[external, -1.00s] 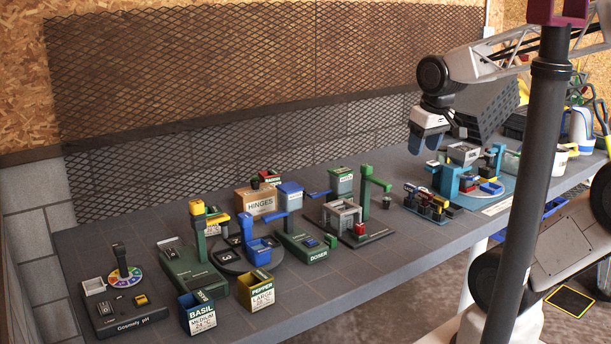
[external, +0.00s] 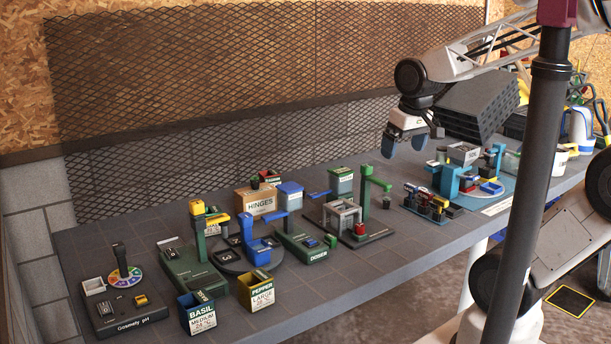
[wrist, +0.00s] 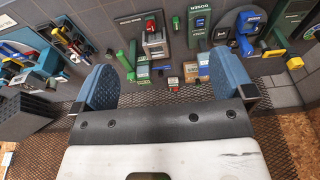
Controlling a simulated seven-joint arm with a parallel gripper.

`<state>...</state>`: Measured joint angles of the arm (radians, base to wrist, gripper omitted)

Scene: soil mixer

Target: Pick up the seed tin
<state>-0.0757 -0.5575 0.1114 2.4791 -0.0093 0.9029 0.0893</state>
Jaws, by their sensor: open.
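No label that I can read says "seed", so I cannot tell for sure which container is the seed tin. A green square tin with a pale label (external: 341,182) stands at the back of the bench beside a blue container (external: 290,196). What looks like the same green tin shows between my fingers in the wrist view (wrist: 143,67). My gripper (external: 404,148) is open and empty, above the back of the bench to the right of that tin. Its two blue fingers are spread wide in the wrist view (wrist: 165,80).
A HINGES box (external: 255,202) stands left of the blue container. A post with a green arm (external: 366,198) rises just in front and right of the green tin. A mesh panel (external: 220,90) backs the bench. A blue-based station (external: 470,185) stands right.

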